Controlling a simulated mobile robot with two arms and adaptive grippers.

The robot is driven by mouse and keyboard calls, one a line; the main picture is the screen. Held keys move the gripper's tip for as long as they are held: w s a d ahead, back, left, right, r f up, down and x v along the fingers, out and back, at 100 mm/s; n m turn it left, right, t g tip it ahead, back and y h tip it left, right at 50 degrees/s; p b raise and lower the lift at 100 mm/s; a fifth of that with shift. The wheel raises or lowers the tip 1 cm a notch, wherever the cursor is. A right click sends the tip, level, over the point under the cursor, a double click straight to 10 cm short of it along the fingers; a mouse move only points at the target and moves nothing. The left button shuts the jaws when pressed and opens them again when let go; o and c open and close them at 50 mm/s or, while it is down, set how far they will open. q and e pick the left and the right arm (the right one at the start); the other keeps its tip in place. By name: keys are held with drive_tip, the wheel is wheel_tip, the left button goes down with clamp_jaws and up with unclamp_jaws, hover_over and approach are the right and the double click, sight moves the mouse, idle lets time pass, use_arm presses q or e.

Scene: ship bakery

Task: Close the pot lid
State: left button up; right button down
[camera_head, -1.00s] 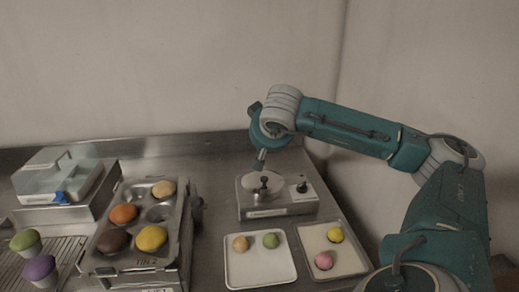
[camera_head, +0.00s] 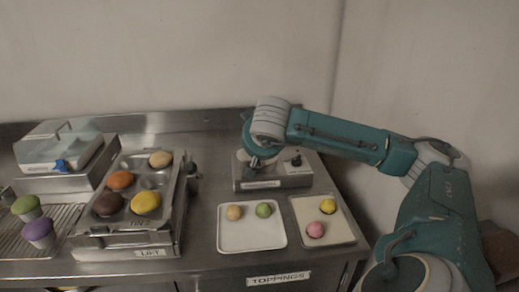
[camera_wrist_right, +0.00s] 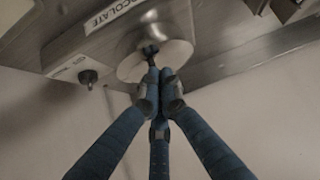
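The pot lid (camera_wrist_right: 133,66) is a round, pale metal disc with a small dark knob (camera_wrist_right: 150,50). In the right wrist view it is at the chocolate warmer (camera_wrist_right: 110,35). Whether it sits level or tilted on the pot is hard to tell. My right gripper (camera_wrist_right: 159,76) has its blue fingers drawn together, tips at the knob's near side; no clear grip on the knob shows. In the head view the warmer (camera_head: 270,184) stands at the back of the counter, and my right wrist hides most of the lid. My left gripper is not in view.
A white tray (camera_head: 250,239) and a beige tray (camera_head: 335,236) with coloured balls lie in front of the warmer. A muffin tin (camera_head: 127,222) stands to the left, with a clear-lidded box (camera_head: 55,150) behind it. A wall is close behind.

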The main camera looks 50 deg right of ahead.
drive_tip(key=shift+s+a+f, duration=0.15)
drive_tip(key=shift+f, duration=0.3)
drive_tip(key=v, duration=1.2)
drive_tip(key=shift+r, duration=0.25)
